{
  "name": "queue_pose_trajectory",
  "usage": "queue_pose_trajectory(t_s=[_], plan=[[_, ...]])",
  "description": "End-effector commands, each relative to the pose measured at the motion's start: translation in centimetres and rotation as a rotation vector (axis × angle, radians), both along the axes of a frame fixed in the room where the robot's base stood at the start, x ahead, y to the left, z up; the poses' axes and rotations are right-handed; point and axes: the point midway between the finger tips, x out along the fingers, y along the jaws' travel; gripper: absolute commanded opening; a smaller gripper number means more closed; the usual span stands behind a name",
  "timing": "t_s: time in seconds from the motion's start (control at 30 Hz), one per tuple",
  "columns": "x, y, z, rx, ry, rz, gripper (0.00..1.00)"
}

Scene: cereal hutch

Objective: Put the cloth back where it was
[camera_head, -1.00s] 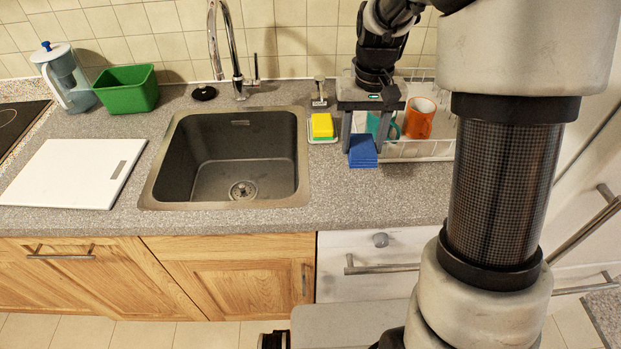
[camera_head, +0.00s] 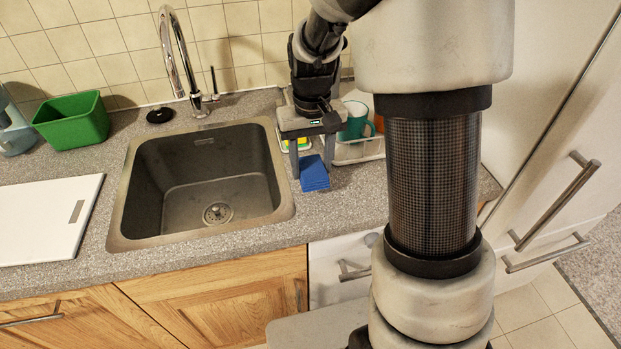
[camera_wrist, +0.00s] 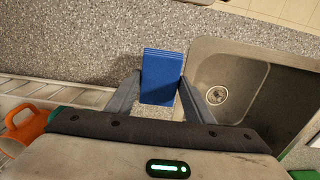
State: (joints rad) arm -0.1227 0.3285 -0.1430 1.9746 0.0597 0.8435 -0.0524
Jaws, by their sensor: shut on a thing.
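The cloth (camera_head: 314,174) is a blue folded block, with its layered edge showing in the wrist view (camera_wrist: 161,78). My gripper (camera_head: 311,163) is shut on the cloth, one finger on each side of it. In the head view the cloth hangs below the fingers, over the counter just right of the sink. The wrist view shows the sink close beside the right finger. I cannot tell how far the cloth is above the counter.
The sink (camera_head: 200,185) is left of my gripper. A white dish rack (camera_head: 360,152) with a teal mug (camera_head: 356,122) and an orange mug (camera_wrist: 24,128) is close by. A yellow sponge (camera_head: 204,141) is mostly hidden behind my gripper. The counter front is clear.

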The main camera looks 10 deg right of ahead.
Motion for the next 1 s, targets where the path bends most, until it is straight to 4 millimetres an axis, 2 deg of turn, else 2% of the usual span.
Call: queue_pose_trajectory(t_s=[0.17,0.33,0.73,0.77,0.83,1.0], plan=[[0.0,0.0,-1.5,0.0,0.002,0.0,0.27],[-0.1,0.0,-3.9,0.001,0.003,0.0,0.27],[0.0,0.0,-4.6,0.0,-0.001,0.0,0.27],[0.0,0.0,-4.4,0.0,-0.001,0.0,0.53],[0.0,0.0,-4.4,0.0,-0.001,0.0,0.64],[0.0,0.0,-4.4,0.0,-0.001,0.0,0.66]])
